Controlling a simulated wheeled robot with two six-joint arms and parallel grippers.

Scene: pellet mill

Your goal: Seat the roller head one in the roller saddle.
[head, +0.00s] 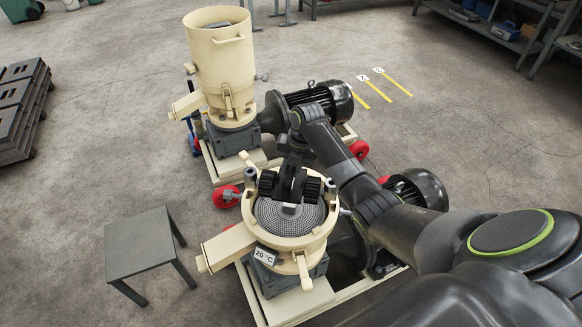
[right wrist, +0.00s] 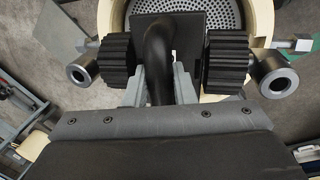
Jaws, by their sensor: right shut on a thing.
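The roller head (head: 312,188), with two black ribbed rollers and a dark curved middle, is over the far part of the nearer mill's round perforated die (head: 270,216). Its rollers also show in the right wrist view (right wrist: 228,62). My right gripper (head: 290,180) is shut on the roller head between the two rollers; its grey fingers show in the right wrist view (right wrist: 158,85). The cream ring of the mill (head: 318,236) surrounds the die. Grey round-ended fittings (right wrist: 275,75) lie outside both rollers. I cannot tell whether the roller head touches the saddle. My left gripper is out of view.
A second mill with a tall cream hopper (head: 220,65) stands behind. A small grey table (head: 139,243) is empty at the left. The nearer mill bears a "20 °C" label (head: 265,256). Dark stacked blocks (head: 20,110) stand at the far left. Floor around the table is clear.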

